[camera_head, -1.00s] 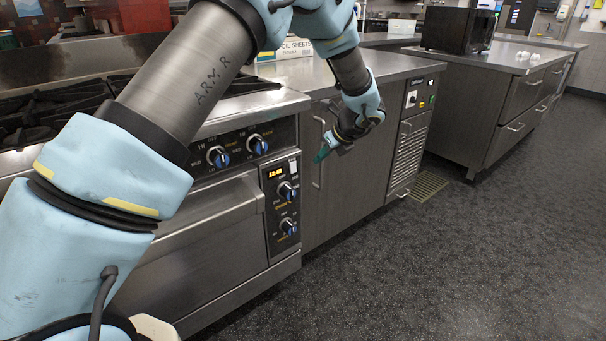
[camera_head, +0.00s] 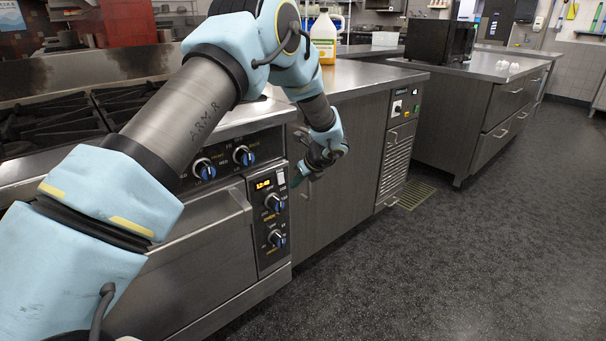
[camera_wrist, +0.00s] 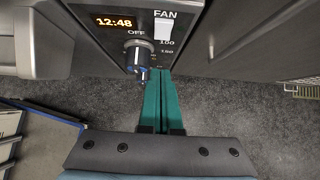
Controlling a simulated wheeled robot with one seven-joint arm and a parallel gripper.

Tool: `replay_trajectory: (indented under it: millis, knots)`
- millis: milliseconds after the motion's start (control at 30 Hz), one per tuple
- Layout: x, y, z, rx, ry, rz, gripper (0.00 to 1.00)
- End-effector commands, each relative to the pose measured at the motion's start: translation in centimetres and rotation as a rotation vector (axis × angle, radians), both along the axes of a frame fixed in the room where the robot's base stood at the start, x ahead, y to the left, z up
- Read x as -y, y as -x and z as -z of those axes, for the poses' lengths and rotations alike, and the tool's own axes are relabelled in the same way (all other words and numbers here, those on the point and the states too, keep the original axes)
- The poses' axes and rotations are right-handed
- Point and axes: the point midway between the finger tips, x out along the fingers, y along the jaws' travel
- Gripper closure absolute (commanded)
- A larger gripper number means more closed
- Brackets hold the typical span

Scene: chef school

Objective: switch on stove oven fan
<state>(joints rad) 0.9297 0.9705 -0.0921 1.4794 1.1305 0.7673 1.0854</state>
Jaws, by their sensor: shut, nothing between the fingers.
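The stove oven (camera_head: 190,260) stands at the left in the head view, with a black control panel (camera_head: 270,245) at its right front edge. The wrist view shows the white fan switch (camera_wrist: 163,28) under the label FAN, right of the clock display (camera_wrist: 114,23) reading 12:48. A knob with a blue pointer (camera_wrist: 137,57) sits below the clock. My gripper (camera_wrist: 160,74) is shut and empty, its green fingers together just below the fan switch and right of the knob. In the head view my gripper (camera_head: 296,180) is beside the panel's upper right. Whether the fingertips touch the panel is unclear.
Two burner knobs (camera_head: 224,161) sit above the oven door. A cabinet (camera_head: 345,150) adjoins the stove on the right, with a yellow-labelled jug (camera_head: 323,42) on its counter. Open dark floor (camera_head: 450,260) lies in front and to the right.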

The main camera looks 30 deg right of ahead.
Motion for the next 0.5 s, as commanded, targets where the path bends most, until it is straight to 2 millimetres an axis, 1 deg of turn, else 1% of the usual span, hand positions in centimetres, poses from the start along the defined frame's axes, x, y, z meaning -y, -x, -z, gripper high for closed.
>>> replay_trajectory:
  millis: [33,67,100,233,400,500]
  knots:
    - [-0.2,-0.6,0.9,-0.001,-0.002,-0.002,1.00]
    - [-0.3,-1.0,1.3,-0.001,-0.002,0.000,1.00]
    - [-0.4,-1.8,1.0,0.000,0.001,-0.003,1.00]
    - [-0.7,-3.4,1.2,0.000,0.001,-0.002,1.00]
    - [-0.9,-4.5,1.4,0.001,0.001,0.002,1.00]
    - [-0.9,-4.7,1.4,0.001,0.001,0.002,1.00]
